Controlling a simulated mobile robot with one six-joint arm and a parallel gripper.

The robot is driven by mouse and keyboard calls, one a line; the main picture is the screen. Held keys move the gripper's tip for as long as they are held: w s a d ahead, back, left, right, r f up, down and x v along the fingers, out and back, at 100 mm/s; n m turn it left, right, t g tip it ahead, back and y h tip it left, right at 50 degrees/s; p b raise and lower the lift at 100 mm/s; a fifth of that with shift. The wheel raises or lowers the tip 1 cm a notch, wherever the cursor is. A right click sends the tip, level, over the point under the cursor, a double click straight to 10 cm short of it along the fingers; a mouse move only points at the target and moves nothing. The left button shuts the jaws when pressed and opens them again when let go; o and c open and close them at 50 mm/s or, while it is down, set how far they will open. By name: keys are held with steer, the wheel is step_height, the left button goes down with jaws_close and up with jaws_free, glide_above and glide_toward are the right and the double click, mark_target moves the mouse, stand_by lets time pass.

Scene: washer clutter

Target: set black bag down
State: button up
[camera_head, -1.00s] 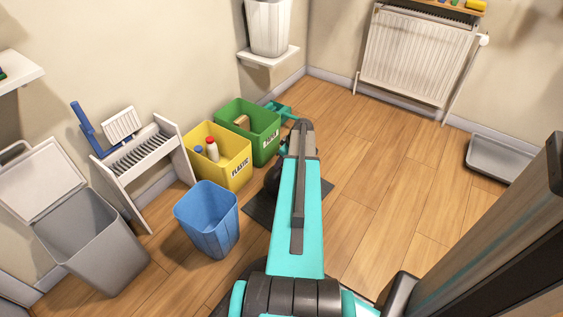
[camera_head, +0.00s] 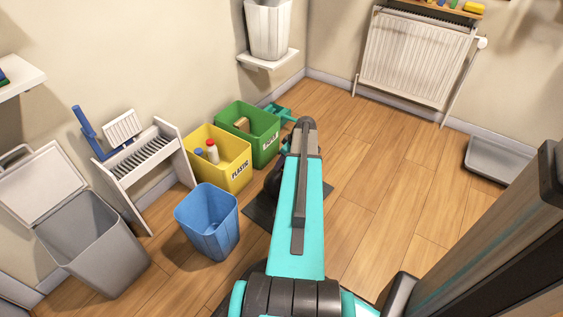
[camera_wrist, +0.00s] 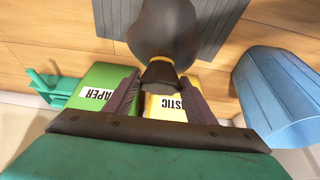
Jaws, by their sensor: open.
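The black bag (camera_wrist: 165,35) has a rounded body and a narrow tied neck with a yellowish band. In the wrist view it is over the dark grey mat (camera_wrist: 220,15); I cannot tell whether it rests fully on it. My gripper (camera_wrist: 159,80) is open, with one finger on each side of the bag's neck and gaps visible. In the head view the bag (camera_head: 271,181) is a dark shape mostly hidden behind my arm, above the mat (camera_head: 259,214). My gripper is hidden there.
A blue bin (camera_head: 208,222), yellow plastic bin (camera_head: 221,166) and green paper bin (camera_head: 251,138) stand left of my arm. A grey lidded bin (camera_head: 92,245) and white rack (camera_head: 147,170) are farther left. Floor to the right is clear up to a grey tray (camera_head: 498,160).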

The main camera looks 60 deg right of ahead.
steer(key=p+v, duration=0.3)
steer(key=v, duration=0.6)
stand_by(0.6)
